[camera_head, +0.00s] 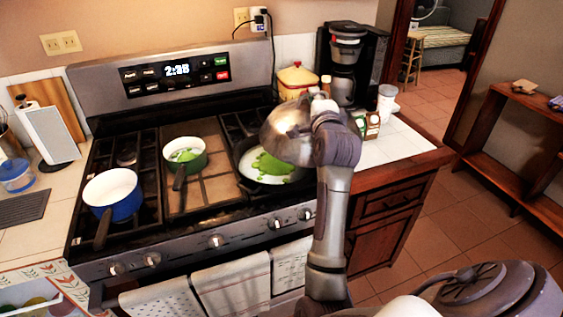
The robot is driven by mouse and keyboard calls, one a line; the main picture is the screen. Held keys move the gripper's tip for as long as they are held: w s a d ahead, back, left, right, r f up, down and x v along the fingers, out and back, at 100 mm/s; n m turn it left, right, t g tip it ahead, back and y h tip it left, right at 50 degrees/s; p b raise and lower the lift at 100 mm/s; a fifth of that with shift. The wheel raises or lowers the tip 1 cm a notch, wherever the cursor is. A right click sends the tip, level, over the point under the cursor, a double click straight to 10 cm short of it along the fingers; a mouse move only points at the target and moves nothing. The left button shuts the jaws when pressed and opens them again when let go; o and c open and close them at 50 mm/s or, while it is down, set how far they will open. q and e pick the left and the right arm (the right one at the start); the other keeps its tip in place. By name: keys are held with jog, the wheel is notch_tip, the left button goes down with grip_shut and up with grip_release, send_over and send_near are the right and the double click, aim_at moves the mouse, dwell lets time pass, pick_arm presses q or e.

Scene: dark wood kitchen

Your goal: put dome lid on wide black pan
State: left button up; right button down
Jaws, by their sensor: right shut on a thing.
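The dome lid (284,132) is a shiny metal dome, tilted, held above the back right part of the wide black pan. My right gripper (319,110) is shut on the lid at its right side; the fingertips are partly hidden by my wrist. The wide black pan (246,182) sits on the right burners of the stove, with a pale inside and green food in it. The lid hides part of its far right rim, and I cannot tell if they touch. My left gripper is not in view.
A small green pot (184,158) and a blue pot (113,190) stand on the stove to the left. A coffee maker (350,62), a yellow-lidded canister (297,78) and a white jar (386,101) stand behind. Towels (231,287) hang in front.

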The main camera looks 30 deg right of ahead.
aim_at(276, 108)
jog(key=shift+s+r, duration=0.15)
jog(key=shift+w+a, duration=0.2)
jog(key=shift+w, duration=0.05)
jog(key=shift+w+a+f+p, duration=0.25)
jog(key=shift+w+f, duration=0.2)
jog(key=shift+w, duration=0.15)
jog(key=shift+w+a+f+p, duration=0.2)
jog(key=shift+w+f, duration=0.2)
jog(key=shift+w, duration=0.2)
jog(key=w+a+f, duration=0.1)
jog(key=w, duration=0.1)
jog(key=w+a+f+p, duration=0.1)
jog(key=w+f, duration=0.1)
jog(key=w, duration=0.1)
jog(key=w+a+f, duration=0.1)
jog(key=w+f, duration=0.1)
jog(key=shift+w, duration=0.35)
jog(key=shift+w+f, duration=0.1)
jog(key=shift+f, duration=0.05)
notch_tip(276, 108, down, 4)
jog(key=shift+r+p, duration=0.15)
jog(key=shift+p, duration=0.6)
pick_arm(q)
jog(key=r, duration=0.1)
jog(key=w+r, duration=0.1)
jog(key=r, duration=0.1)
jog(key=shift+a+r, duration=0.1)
pick_arm(e)
jog(key=shift+f, duration=0.2)
